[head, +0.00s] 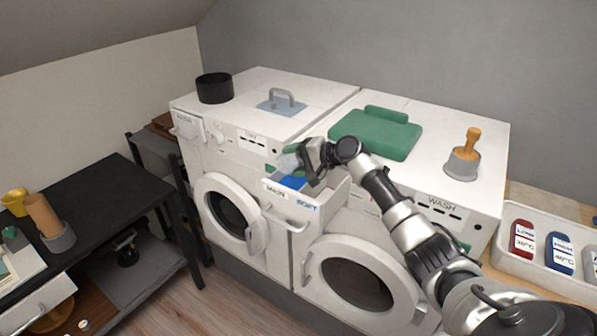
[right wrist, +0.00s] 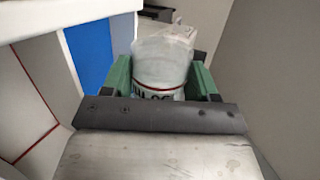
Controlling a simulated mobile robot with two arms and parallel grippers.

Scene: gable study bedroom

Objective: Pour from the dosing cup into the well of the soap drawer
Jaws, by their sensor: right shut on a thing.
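My right gripper (head: 284,165) is shut on the dosing cup (head: 288,161), a pale, translucent cup held above the open soap drawer. In the right wrist view the cup (right wrist: 163,62) sits between the green finger pads, with partly hidden dark lettering and a red line on it. My left gripper is not in view.
Two white machines stand side by side. A tray of labelled tags (head: 515,268) lies right; a black table (head: 95,200) stands left.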

